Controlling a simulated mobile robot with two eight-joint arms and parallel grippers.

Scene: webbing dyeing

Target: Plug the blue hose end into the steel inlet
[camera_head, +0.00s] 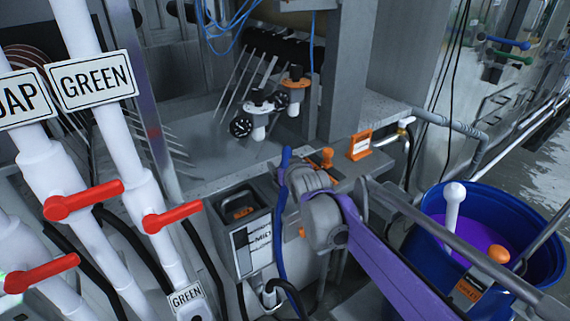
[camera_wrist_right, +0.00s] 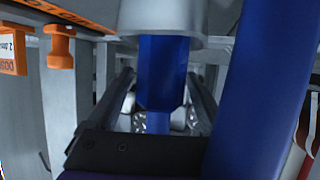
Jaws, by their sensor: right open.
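In the right wrist view a blue six-sided hose end (camera_wrist_right: 163,70) stands upright at the middle, directly below a round steel inlet (camera_wrist_right: 163,18). Its top meets the inlet's lower rim in the picture; how deep it sits is hidden. My right gripper (camera_wrist_right: 161,98) is open, with one finger on each side of the hose end and no clear contact. A thick blue hose length (camera_wrist_right: 262,90) crosses the right of this view, close to the camera. In the head view the blue hose (camera_head: 281,225) hangs at the middle; its end and the inlet cannot be made out. My left gripper is out of view.
An orange knob (camera_wrist_right: 61,48) and an orange label (camera_wrist_right: 12,52) are at the wrist view's upper left. In the head view a blue tub (camera_head: 540,225) with purple liquid is at right. White pipes with red handles (camera_head: 84,200) fill the left. A labelled box (camera_head: 245,240) stands left of the hose.

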